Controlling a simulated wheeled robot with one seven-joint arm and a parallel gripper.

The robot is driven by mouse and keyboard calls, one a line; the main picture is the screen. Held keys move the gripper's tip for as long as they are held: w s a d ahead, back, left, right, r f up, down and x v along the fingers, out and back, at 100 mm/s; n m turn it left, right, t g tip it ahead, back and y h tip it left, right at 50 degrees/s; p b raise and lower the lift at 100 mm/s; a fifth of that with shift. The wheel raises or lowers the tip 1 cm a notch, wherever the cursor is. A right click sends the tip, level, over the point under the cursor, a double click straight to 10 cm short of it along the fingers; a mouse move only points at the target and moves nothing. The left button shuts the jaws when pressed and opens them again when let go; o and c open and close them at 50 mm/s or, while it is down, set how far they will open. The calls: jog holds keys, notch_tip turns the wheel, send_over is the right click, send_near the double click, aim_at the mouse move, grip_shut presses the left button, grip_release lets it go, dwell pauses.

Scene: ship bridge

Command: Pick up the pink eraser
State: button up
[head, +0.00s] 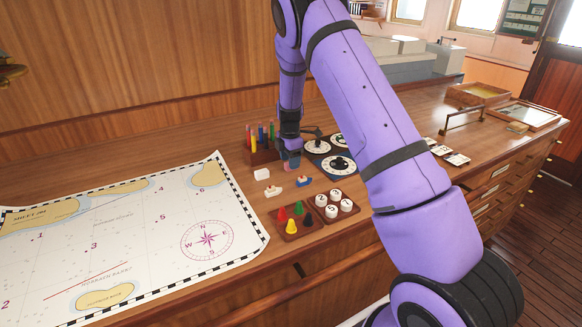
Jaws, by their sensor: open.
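A small pink patch, which looks like the pink eraser (286,166), shows on the wooden desk right at the tip of my gripper (291,158). My gripper points down from the purple arm, just right of the pencil holder. It is open, but its fingers are small and partly hidden, so I cannot tell whether they are around the eraser or just above it.
A pencil holder (262,155) stands left of my gripper, and dials (335,165) lie to the right. A white block (261,174), small boats (273,191), a tray of coloured pawns (291,227) and numbered discs (333,204) lie nearer. A chart (130,240) covers the left.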

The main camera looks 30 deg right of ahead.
notch_tip(320, 180, down, 2)
jog(key=c, duration=1)
notch_tip(320, 180, up, 10)
jog(key=shift+r, duration=0.1)
